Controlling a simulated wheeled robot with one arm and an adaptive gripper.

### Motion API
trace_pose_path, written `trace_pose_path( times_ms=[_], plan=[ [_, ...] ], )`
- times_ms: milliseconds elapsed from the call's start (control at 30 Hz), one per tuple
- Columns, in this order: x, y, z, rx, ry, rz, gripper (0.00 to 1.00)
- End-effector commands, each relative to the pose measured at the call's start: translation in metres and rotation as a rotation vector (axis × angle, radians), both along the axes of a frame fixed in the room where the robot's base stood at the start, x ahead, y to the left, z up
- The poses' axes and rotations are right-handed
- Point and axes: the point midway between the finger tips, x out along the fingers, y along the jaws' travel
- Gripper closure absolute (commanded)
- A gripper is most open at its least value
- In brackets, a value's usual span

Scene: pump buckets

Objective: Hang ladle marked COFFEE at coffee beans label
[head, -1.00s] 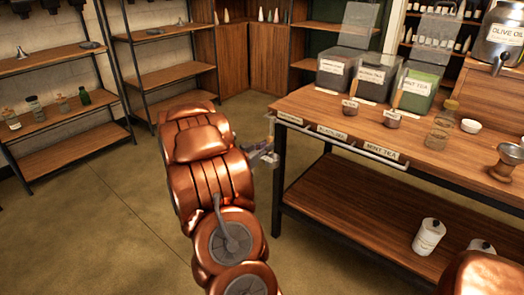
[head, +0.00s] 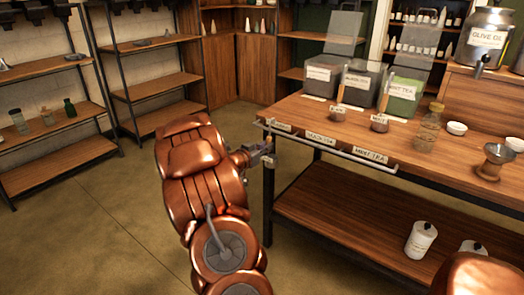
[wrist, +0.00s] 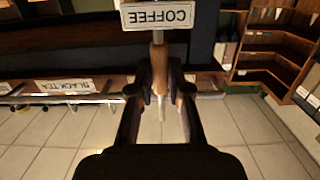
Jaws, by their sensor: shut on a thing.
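My gripper (wrist: 160,88) is shut on the wooden handle of the ladle (wrist: 160,68). A white tag reading COFFEE (wrist: 158,15), upside down in the wrist view, shows at the handle's upper end. The ladle's bowl is not clearly visible. In the head view my gripper (head: 264,156) is by the table's near left corner, at the left end of the metal rail (head: 340,154). The leftmost label (head: 281,126) on the table edge is too small to read. Contact between ladle and rail cannot be told.
The BLACK TEA label (head: 321,138) and MINT TEA label (head: 370,156) are farther right along the edge. Two ladles (head: 338,112) (head: 380,122) stand before the bins on the table (head: 290,108). Open floor (head: 100,215) lies to the left.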

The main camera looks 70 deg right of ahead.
Motion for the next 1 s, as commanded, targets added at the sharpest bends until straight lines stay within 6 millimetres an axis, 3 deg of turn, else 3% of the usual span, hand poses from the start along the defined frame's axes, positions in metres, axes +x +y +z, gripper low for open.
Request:
trace_pose_path(
  times_ms=[400,867,900,1000],
  plan=[
    [0.0,0.0,-0.024,-0.001,-0.001,-0.001,1.0],
    [0.0,0.0,-0.027,-0.001,-0.002,-0.001,1.0],
    [0.0,0.0,-0.027,-0.001,-0.001,-0.001,0.81],
    [0.0,0.0,-0.027,-0.001,-0.001,-0.001,0.71]
  ],
)
